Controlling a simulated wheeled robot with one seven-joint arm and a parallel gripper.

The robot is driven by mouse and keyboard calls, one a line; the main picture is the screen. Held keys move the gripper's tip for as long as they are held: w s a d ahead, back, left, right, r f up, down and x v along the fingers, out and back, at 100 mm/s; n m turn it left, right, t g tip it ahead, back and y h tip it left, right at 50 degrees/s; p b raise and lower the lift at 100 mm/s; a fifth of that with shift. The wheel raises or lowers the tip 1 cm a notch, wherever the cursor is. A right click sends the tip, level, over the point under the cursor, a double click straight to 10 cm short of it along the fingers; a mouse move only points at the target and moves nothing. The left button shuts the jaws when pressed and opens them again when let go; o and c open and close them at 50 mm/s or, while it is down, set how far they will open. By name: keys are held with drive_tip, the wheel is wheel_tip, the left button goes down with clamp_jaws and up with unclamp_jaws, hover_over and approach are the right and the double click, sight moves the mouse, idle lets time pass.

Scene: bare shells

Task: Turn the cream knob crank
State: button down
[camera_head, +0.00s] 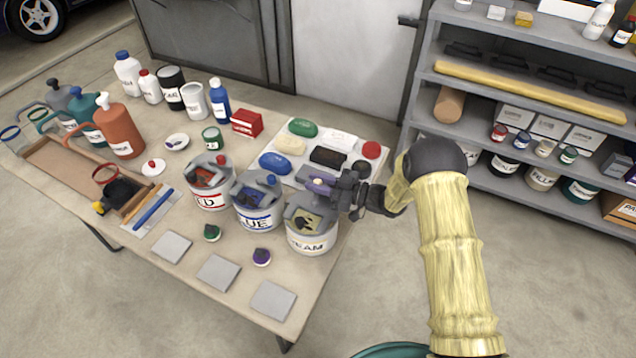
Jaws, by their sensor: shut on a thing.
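The cream can (309,243), labelled with a word ending in "EAM", stands at the table's right front corner. A grey crank mechanism sits across its open top (298,212). My gripper (338,196) is at the back right of the can's rim, shut on the cream knob, which the fingers and wrist hide. My arm reaches in from the right. The blue can (257,218) and the red can (210,197) stand in a row to its left, with a blue knob (270,180) and a red knob (221,159) on their cranks.
A white tray (292,178) with coloured blocks lies just behind the cream can. Grey tiles (272,300) and small dark-topped pieces (261,256) lie in front. Bottles and pump jugs (118,128) crowd the left. Shelves (530,130) stand at the right; floor between is clear.

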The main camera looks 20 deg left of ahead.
drive_tip(key=n+g+b, duration=0.1)
drive_tip(key=g+b, duration=0.1)
drive_tip(key=a+n+g+h+b, duration=0.1)
drive_tip(key=n+g+b, duration=0.1)
drive_tip(key=g, duration=0.1)
drive_tip(key=shift+s+a+f, duration=0.1)
drive_tip(key=shift+s+f, duration=0.1)
drive_tip(key=shift+s+a+r+n+g+h+b, duration=0.15)
drive_tip(key=shift+r+n+g+h+b, duration=0.1)
drive_tip(key=shift+n+g+h+b, duration=0.45)
drive_tip(key=c, duration=1.3)
unclamp_jaws()
drive_tip(key=shift+f+b+v, duration=0.15)
drive_tip(key=shift+b+v, duration=0.6)
drive_tip(key=shift+v, duration=3.65)
drive_tip(key=shift+f+b+v, duration=0.15)
drive_tip(key=shift+b+v, duration=0.6)
drive_tip(key=shift+v, duration=3.65)
drive_tip(key=shift+a, duration=0.1)
